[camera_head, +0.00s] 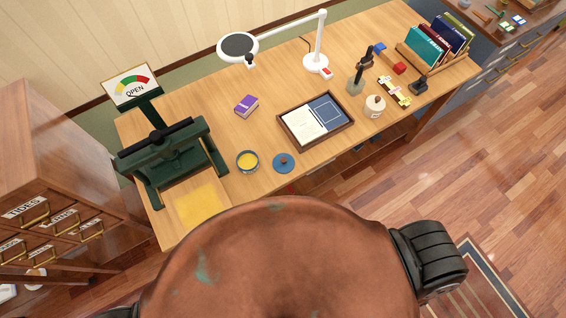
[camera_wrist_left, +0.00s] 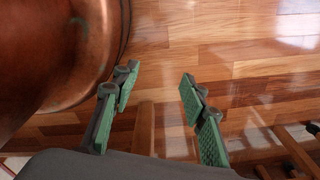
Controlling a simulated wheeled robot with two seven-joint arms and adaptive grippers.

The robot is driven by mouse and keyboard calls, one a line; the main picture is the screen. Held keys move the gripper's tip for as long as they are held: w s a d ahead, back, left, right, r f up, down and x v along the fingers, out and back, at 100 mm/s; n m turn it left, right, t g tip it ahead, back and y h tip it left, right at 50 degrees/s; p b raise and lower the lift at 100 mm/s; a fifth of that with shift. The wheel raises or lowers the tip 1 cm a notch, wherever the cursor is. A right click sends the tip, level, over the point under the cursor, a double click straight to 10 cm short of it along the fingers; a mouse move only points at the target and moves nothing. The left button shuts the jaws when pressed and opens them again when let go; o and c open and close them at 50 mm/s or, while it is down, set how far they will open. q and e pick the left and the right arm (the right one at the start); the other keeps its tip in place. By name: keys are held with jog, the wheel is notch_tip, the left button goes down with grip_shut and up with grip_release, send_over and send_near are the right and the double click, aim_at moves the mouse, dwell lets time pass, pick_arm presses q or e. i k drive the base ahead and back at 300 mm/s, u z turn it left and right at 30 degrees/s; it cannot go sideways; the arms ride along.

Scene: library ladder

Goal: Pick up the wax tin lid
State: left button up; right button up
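The wax tin lid (camera_head: 283,163) is a round blue disc with a brown knob, lying flat on the wooden desk. The open wax tin (camera_head: 247,161), with yellow wax inside, stands just to its left. My left gripper (camera_wrist_left: 158,104) shows only in the left wrist view. Its green-padded fingers are apart with nothing between them, above the wooden floor beside my copper-coloured body. It is away from the lid, which is not in that view. My right gripper is not in view in either picture.
A tray (camera_head: 334,140) with an open book lies behind the lid to the right. A dark green press (camera_head: 172,150) stands at the left. A purple box (camera_head: 246,105) and a lamp (camera_head: 316,63) are farther back. The desk around the lid is mostly clear.

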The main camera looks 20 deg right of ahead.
aim_at(283, 164)
jog(key=k, duration=1.15)
jog(key=u, duration=0.65)
jog(key=i, duration=1.3)
jog(key=z, duration=0.8)
